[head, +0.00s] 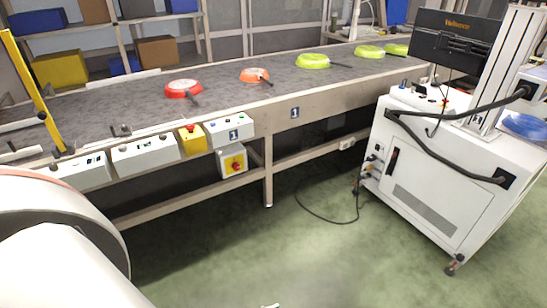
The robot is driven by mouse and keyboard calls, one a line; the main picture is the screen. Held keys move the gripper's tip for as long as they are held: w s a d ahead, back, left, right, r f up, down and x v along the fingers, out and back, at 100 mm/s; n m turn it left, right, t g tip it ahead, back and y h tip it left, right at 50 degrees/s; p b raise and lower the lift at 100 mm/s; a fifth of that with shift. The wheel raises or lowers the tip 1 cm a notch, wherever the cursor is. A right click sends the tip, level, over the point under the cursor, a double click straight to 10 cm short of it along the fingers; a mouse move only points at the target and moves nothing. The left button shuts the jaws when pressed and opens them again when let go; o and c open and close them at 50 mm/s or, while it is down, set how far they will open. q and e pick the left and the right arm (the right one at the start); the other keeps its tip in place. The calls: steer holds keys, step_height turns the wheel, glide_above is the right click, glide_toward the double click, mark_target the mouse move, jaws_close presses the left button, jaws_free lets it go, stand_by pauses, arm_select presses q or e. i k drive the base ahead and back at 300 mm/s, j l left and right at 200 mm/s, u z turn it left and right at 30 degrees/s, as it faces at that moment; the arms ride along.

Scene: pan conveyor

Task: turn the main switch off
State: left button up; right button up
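The main switch (236,164) is a red rotary knob on a yellow plate. It sits on the front of a small white box (226,172) hung under the conveyor's front rail, left of the middle of the head view. The knob is too small to read its position for certain. A large white, rounded part of my arm fills the lower left corner, well apart from the switch. Neither gripper can be made out. A small pale piece shows at the bottom edge, but I cannot tell what it is.
Red, orange and green pans lie on the grey conveyor belt (215,101). A yellow box with a red button (190,138) and white control boxes (145,153) line its front. A white wheeled cabinet (430,185) stands right. The green floor before the switch is open.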

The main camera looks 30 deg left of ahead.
mark_target(236, 166)
steer(key=i+u, duration=0.2)
steer(key=i, duration=0.25)
steer(key=i+l+u, duration=0.25)
steer(key=i, duration=0.15)
steer(key=i+l+u, duration=0.2)
steer(key=i, duration=0.2)
steer(key=i+l+u, duration=0.15)
steer(key=u, duration=0.2)
steer(key=i+l+u, duration=0.2)
steer(key=u, duration=0.15)
steer(key=i+l+u, duration=0.45)
steer(key=l+u, duration=0.15)
steer(key=i+l+u, duration=0.1)
steer(key=l+u, duration=0.15)
steer(key=l, duration=0.2)
